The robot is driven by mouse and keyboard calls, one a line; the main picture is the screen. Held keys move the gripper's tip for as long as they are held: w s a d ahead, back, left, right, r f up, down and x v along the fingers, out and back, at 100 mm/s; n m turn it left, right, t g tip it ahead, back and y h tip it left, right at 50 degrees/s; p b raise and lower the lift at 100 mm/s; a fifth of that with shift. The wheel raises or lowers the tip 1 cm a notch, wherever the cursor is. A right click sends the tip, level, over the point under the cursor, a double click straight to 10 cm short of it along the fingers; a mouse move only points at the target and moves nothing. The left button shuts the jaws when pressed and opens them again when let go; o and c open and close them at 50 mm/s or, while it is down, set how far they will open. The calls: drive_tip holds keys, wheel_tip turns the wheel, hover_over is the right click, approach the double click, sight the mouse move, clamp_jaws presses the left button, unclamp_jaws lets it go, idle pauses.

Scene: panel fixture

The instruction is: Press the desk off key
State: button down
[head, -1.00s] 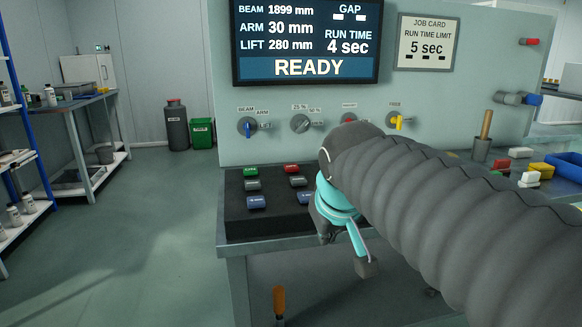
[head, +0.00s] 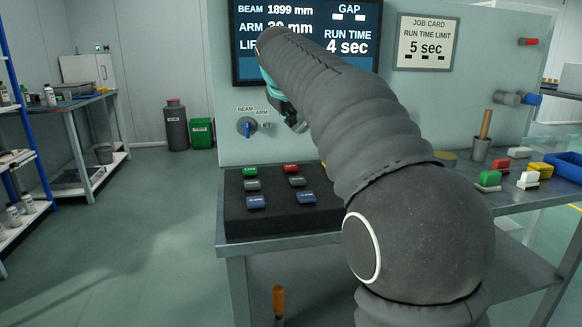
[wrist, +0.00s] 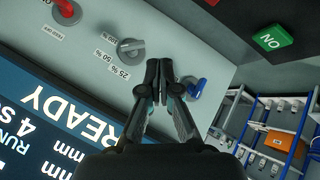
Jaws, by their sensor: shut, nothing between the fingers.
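The desk key box (head: 236,219) is a black block with several coloured keys. Its red key (head: 291,168) sits at the back right, with a label too small to read in the head view; a red edge (wrist: 216,2) shows at the top of the wrist view. The green key (head: 250,172) at the back left reads ON upside down in the wrist view (wrist: 270,40). My gripper (head: 299,126) is shut and empty, raised above the box in front of the panel. In the wrist view its fingertips (wrist: 159,63) meet, apart from any key.
The panel (head: 228,130) carries a screen (head: 355,68), partly hidden by my arm, and a blue knob (head: 247,126) left of my gripper. A 25/50/100 % knob (wrist: 130,47) shows beside my fingertips.

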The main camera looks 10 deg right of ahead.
sight(290, 167)
drive_tip(key=shift+f, duration=0.15)
wheel_tip(290, 167, down, 9)
drive_tip(key=b, duration=0.7)
drive_tip(key=shift+r, duration=0.2)
drive_tip(key=shift+f, duration=0.1)
idle(1.1)
drive_tip(key=shift+f+b, duration=0.35)
drive_tip(key=shift+f+b, duration=0.3)
drive_tip(key=shift+f, duration=0.15)
idle(0.7)
idle(0.3)
drive_tip(key=shift+r+p, duration=0.9)
drive_tip(key=shift+p, duration=0.05)
